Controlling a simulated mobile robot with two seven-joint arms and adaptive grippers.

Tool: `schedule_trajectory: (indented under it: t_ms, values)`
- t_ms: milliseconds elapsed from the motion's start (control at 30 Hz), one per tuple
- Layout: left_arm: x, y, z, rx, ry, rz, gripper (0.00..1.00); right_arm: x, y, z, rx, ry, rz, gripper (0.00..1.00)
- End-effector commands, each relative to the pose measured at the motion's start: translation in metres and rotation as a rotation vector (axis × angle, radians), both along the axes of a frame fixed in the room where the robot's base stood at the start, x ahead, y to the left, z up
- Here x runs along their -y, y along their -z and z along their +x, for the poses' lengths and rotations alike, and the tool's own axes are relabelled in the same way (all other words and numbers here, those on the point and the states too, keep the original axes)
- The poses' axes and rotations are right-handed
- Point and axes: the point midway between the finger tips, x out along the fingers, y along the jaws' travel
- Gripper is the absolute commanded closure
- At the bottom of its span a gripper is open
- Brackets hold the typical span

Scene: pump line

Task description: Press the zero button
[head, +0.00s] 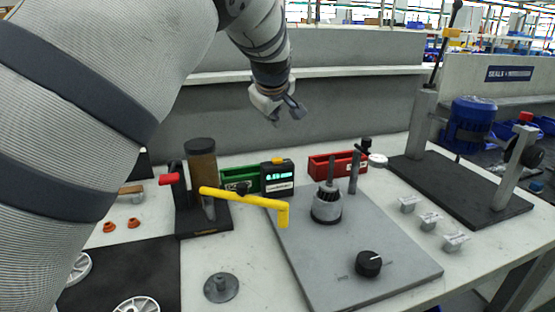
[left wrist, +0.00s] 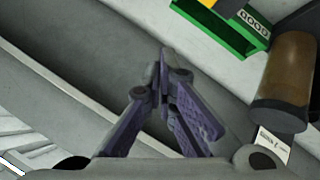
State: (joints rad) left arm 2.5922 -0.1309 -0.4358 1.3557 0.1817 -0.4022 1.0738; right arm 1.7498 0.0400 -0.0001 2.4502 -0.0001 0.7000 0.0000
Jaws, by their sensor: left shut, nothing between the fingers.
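A black digital gauge (head: 277,179) with a lit green readout stands at the middle of the bench in the head view. A small orange-yellow button (head: 277,160) sits on its top; I cannot read any zero mark on it. My left gripper (head: 292,108) is shut and empty, in the air above and behind the gauge, apart from it. In the left wrist view its fingers (left wrist: 163,58) meet at the tips, over the grey back ledge. The gauge's button cannot be made out there. My right gripper is not in view.
A yellow lever (head: 240,198) crosses just in front of the gauge. A brown cylinder (head: 201,160) stands left of it. A green bin (head: 238,174) and a red bin (head: 335,165) flank it. A grey plate (head: 385,283) with a spindle (head: 327,206) lies right.

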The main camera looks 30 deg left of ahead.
Motion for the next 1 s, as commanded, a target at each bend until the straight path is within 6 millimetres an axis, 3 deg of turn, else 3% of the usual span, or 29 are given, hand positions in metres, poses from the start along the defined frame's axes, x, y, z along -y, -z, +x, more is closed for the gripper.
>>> schedule_trajectory:
  t_ms: [200, 400, 1000]
  values:
    - [0.0, 0.039, 0.0, -0.009, 0.0, 0.0, 1.0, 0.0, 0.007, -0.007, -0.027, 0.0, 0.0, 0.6]
    - [0.0, 0.061, 0.0, -0.005, 0.001, 0.0, 1.0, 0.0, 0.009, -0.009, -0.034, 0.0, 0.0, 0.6]
    - [0.0, 0.071, 0.0, -0.001, 0.0, 0.001, 1.0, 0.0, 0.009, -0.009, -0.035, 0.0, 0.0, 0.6]
